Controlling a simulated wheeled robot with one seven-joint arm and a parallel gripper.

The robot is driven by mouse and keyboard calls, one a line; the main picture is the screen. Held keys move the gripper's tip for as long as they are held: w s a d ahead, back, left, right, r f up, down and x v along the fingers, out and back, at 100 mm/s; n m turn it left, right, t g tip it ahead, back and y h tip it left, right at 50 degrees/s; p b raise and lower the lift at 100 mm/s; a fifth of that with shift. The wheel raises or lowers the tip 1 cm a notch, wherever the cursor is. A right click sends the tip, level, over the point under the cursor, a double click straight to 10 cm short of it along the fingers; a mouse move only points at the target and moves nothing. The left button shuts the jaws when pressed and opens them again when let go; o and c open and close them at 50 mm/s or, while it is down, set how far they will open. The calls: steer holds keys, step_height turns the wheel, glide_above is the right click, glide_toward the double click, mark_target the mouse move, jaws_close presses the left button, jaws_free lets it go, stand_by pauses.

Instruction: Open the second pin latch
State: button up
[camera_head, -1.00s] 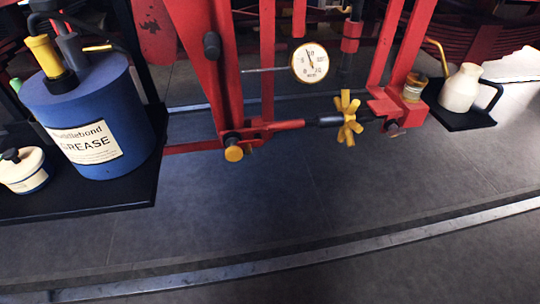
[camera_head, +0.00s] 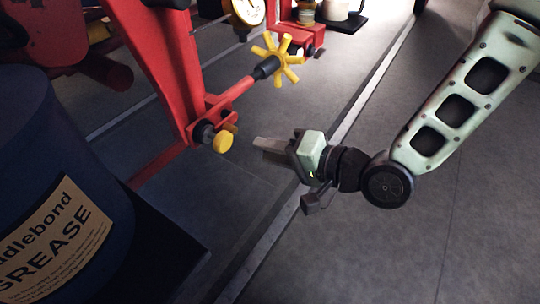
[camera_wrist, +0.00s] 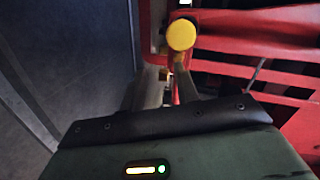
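A pin with a round yellow knob (camera_head: 223,141) sits in a red bracket at the foot of a red upright in the head view. The knob also shows near the top of the wrist view (camera_wrist: 181,35), just beyond the fingers. I cannot tell from the frames whether this is the second latch. My gripper (camera_head: 262,146) is a little to the right of the knob, pointing at it, apart from it. In the wrist view its fingers (camera_wrist: 165,88) stand apart with nothing held between them.
A yellow star handwheel (camera_head: 276,60) on a red rod is above the gripper. A blue grease drum (camera_head: 60,190) stands at the left on a dark base. A round gauge (camera_head: 248,10) is at the top. Grey floor to the right is open.

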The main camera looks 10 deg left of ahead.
mark_target(236, 131)
steer(key=shift+w+a+r+m+t+y+b, duration=0.15)
steer(key=shift+w+a+m+t+y, duration=0.35)
steer(key=shift+a, duration=0.75)
steer(key=shift+w+a+r+m+t+y+b, duration=0.15)
steer(key=shift+w+a+m+y, duration=0.15)
steer(key=shift+w+a+m, duration=0.65)
steer(key=shift+w+a+r+m+t+y+b, duration=0.15)
steer(key=shift+a+m+t+y, duration=0.25)
steer(key=shift+a, duration=1.15)
jaws_close()
steer(key=shift+f, duration=0.1)
